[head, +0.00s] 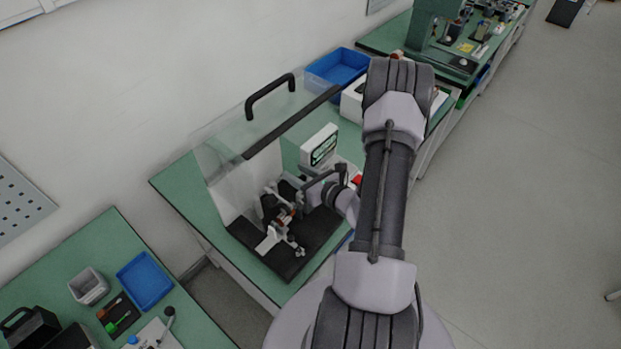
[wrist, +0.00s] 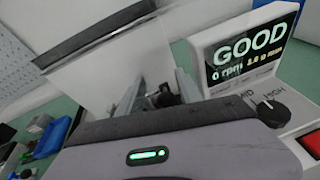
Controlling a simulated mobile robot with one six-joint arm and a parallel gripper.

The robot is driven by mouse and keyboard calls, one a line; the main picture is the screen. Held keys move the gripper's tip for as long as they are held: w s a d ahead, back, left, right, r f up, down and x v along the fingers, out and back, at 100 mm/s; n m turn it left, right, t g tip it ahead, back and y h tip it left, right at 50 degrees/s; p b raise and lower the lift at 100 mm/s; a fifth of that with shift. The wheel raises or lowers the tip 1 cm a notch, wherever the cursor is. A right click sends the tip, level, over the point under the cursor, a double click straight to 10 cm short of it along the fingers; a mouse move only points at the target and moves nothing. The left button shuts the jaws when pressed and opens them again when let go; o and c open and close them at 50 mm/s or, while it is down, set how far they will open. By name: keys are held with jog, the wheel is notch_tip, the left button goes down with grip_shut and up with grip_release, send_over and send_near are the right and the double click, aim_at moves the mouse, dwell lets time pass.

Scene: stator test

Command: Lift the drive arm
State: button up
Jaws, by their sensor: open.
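The test machine stands on a green bench with its clear hinged cover (head: 222,138) raised. On its black base (head: 320,228) is a dark mechanism with an orange-copper part (head: 284,218) and a pale bracket (head: 268,240). The drive arm seems to be the dark part (head: 270,205) of this mechanism, but I cannot make out its outline. My gripper (head: 308,188) is open, close to the right side of the mechanism. In the wrist view its two grey fingers (wrist: 158,88) stand apart, with a dark part (wrist: 167,98) showing between them. I cannot tell whether they touch it.
A display (wrist: 242,55) reads "GOOD" and 0 rpm, above a black knob (wrist: 271,106) and a red button (wrist: 312,142). A blue bin (head: 337,68) stands behind the machine. Another bench with a blue tray (head: 145,280) and a grey bin (head: 89,287) is at lower left.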

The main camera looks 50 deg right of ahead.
jog(key=p+v, duration=0.1)
jog(key=v, duration=1.5)
jog(key=shift+s, duration=0.35)
